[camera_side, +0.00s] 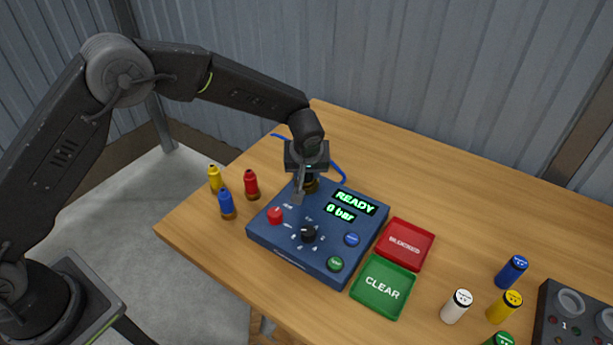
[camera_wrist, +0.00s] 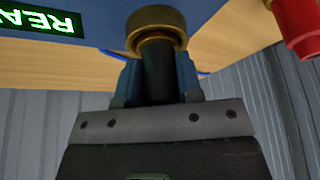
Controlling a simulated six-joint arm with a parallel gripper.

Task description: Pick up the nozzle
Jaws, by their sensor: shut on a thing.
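My gripper (camera_side: 306,183) is shut, pointing down over the back left part of the blue control box (camera_side: 288,249). In the wrist view its two blue-grey fingers (camera_wrist: 158,78) clasp the sides of a black cylinder with a brass collar, which I take for the nozzle (camera_wrist: 158,32). Its brass end sticks out past the fingertips. In the side view only a bit of brass shows under the fingers. I cannot tell whether it touches the box.
Small yellow (camera_side: 215,179), blue (camera_side: 226,204) and red (camera_side: 251,185) pieces with brass ends stand left of the box. A blue hose (camera_side: 337,172) runs behind it. Red (camera_side: 404,244) and green (camera_side: 383,287) trays lie right. Several canisters stand farther right. The table's back is clear.

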